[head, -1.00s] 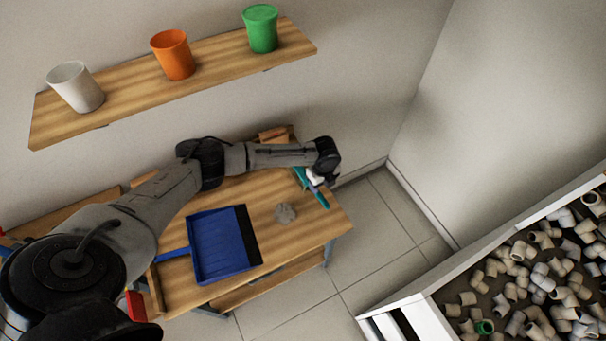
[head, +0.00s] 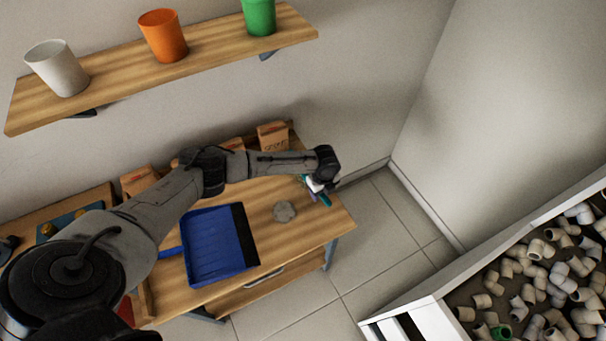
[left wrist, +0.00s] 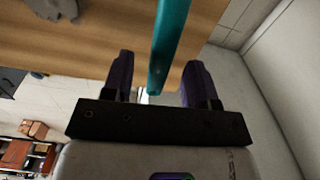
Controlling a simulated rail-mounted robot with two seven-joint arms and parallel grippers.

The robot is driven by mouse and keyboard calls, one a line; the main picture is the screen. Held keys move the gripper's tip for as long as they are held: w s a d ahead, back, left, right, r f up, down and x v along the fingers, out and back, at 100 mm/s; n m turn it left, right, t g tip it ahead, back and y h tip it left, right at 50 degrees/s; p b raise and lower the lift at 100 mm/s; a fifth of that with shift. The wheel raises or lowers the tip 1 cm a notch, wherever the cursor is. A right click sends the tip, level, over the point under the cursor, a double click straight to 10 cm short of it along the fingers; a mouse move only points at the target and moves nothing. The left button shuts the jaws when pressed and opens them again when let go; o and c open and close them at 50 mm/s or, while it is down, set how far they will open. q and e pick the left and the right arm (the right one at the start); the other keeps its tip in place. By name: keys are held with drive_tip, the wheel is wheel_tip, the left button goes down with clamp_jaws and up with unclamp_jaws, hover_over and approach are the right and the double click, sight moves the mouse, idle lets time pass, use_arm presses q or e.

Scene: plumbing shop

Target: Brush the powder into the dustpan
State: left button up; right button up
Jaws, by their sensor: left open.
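A blue dustpan (head: 217,244) with a dark front lip lies on the wooden table (head: 262,198). A small grey pile of powder (head: 284,211) lies to the right of the lip; it also shows at the top left of the left wrist view (left wrist: 42,8). A teal brush handle (head: 325,200) shows at the table's right end, partly hidden by my left gripper (head: 318,187). In the left wrist view the teal handle (left wrist: 168,45) stands between the two open fingers of the gripper (left wrist: 160,82), with gaps on both sides. The bristles are not clearly seen. My right gripper is not in view.
Brown paper bags (head: 272,136) stand along the table's back edge. A wall shelf (head: 110,88) above holds a white cup (head: 57,68), an orange cup (head: 163,36) and a green cup (head: 259,16). A white bin (head: 430,312) of pipe fittings stands at the lower right.

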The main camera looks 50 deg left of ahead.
use_arm(q)
drive_tip(key=shift+f, duration=0.75)
clamp_jaws()
drive_tip(key=shift+r, duration=0.1)
